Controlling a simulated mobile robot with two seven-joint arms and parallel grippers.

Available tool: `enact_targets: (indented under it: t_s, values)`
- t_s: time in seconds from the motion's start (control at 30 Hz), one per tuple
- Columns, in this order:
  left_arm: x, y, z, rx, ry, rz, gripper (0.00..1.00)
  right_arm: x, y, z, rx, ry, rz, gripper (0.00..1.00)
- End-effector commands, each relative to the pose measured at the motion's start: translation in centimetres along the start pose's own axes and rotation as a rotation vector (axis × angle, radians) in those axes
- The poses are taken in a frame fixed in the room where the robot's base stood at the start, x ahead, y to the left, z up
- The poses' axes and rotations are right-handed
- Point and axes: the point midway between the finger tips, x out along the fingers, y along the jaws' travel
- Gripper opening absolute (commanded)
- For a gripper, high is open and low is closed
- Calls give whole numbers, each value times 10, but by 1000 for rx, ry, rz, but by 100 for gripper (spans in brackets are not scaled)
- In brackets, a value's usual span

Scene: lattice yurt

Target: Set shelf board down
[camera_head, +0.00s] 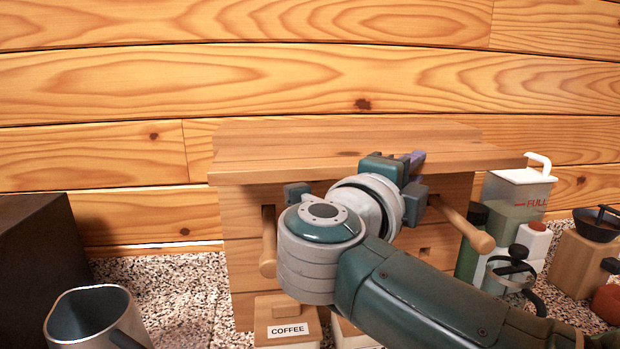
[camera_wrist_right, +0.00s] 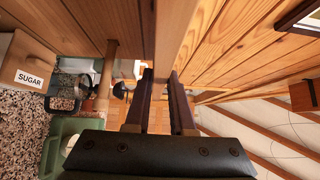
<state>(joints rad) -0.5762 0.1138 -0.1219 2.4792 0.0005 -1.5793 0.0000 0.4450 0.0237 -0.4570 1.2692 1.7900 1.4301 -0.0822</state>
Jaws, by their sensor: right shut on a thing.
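The shelf board (camera_head: 290,160) is a flat wooden plank in the upper middle of the head view, roughly level and running left to right. My right gripper (camera_head: 402,172) is at its front edge, right of its middle, shut on it. In the right wrist view the board (camera_wrist_right: 181,40) runs edge-on between the two dark fingers of the gripper (camera_wrist_right: 163,78). Two round wooden pegs, left (camera_head: 268,250) and right (camera_head: 465,226), stick out from the panel below the board. I cannot tell whether the board touches anything beneath it. My left gripper is out of view.
A COFFEE box (camera_head: 288,331) stands below the left peg. A metal jug (camera_head: 97,318) and a dark box (camera_head: 38,262) are at left. A white-lidded FULL container (camera_head: 520,190), bottles and a grinder (camera_head: 580,250) crowd the right. A SUGAR box (camera_wrist_right: 28,77) shows in the wrist view.

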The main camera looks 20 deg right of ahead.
Motion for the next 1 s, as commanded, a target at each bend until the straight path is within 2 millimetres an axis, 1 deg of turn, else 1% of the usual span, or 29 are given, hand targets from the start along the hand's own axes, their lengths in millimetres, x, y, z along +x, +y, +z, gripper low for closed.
enact_targets:
  t_s: [0.03, 0.47, 0.57, 1.0]
  values:
    - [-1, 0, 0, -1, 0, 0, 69, 0, -3, 0, 3, 7, -2, 0]
    - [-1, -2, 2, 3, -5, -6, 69, -1, -3, -1, 3, 14, 3, 0]
    - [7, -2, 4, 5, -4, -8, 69, -1, 6, -1, 2, 14, 0, 0]
    - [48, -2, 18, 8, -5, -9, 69, -2, 53, -1, 2, 13, 0, 0]
